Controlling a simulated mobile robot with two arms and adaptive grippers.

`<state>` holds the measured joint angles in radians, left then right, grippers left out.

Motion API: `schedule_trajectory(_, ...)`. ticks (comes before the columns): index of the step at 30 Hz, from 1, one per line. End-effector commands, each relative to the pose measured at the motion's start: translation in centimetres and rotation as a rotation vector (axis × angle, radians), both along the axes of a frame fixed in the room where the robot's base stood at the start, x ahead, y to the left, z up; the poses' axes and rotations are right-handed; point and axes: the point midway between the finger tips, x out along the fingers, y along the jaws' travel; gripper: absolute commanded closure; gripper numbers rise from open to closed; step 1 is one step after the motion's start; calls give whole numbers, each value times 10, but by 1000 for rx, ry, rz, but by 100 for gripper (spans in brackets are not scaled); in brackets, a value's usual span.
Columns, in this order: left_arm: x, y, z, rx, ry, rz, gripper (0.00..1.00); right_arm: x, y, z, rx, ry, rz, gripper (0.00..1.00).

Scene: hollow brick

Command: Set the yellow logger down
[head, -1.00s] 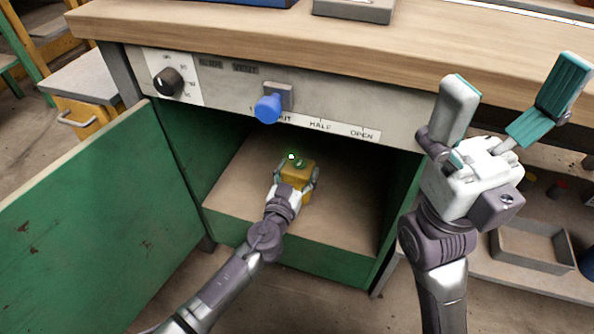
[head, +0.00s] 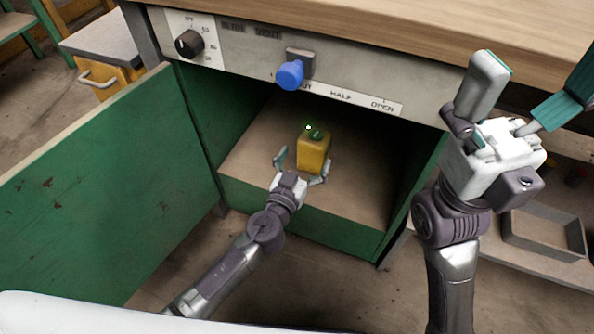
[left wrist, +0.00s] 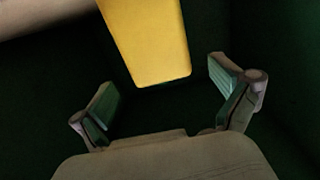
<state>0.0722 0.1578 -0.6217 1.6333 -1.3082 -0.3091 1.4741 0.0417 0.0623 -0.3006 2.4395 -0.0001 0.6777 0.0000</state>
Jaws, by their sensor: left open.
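The yellow logger (head: 313,153) stands upright on the floor of the green cabinet compartment (head: 256,150), with a small green light on its top. My left gripper (head: 302,168) is open just in front of it, with its fingers spread and apart from it. In the left wrist view the logger (left wrist: 147,40) is ahead of the open left gripper (left wrist: 170,92), beyond the fingertips. My right gripper (head: 535,85) is raised at the right, in front of the bench, with its fingers wide apart and nothing between them.
The green door (head: 105,195) is swung open at the left. Above the compartment is a panel with a black knob (head: 189,44) and a blue-handled slider (head: 290,75). The wooden benchtop (head: 390,30) overhangs it. A grey tray (head: 543,235) sits on a low shelf at the right.

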Motion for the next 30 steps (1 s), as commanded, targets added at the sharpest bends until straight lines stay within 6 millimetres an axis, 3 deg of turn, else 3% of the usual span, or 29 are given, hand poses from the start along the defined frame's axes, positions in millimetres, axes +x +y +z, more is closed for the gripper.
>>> schedule_trajectory(3,-25,8,-1,-1,3,0,0,1,0,-2,-3,7,-1,4)
schedule_trajectory(10,-54,18,-1,0,1,0,0,2,1,-3,-5,5,0,4)
schedule_trajectory(30,-59,19,0,1,-1,0,0,1,0,1,3,-3,-2,4)
